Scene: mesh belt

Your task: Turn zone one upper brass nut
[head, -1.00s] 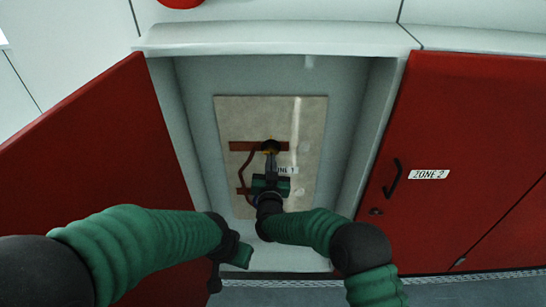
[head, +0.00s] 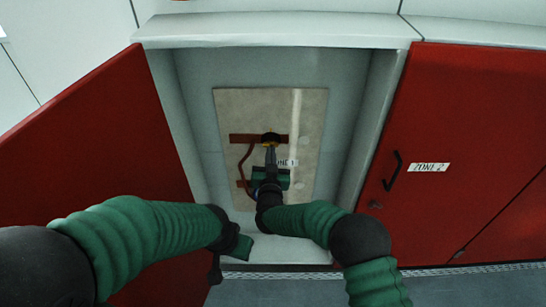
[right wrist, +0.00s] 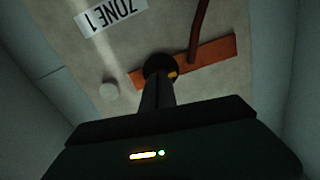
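The upper brass nut shows as a small yellow patch (head: 267,146) below a dark round fitting on the upper copper-coloured bar (head: 245,138), inside the open cabinet. In the right wrist view a bit of brass (right wrist: 173,74) shows beside my fingertips. My right gripper (head: 271,149) reaches up to it from below. Its fingers (right wrist: 158,84) are close together at the nut and look shut on it; they hide most of it. My left gripper (head: 240,249) is low at the cabinet's front edge, away from the nut. Its fingers cannot be made out.
A beige panel (head: 308,115) carries the bars, a curved red-brown pipe (head: 245,160) and a ZONE 1 label (right wrist: 110,18). Cabinet walls stand close on both sides. The red left door (head: 95,150) is open; the red ZONE 2 door (head: 455,120) is shut.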

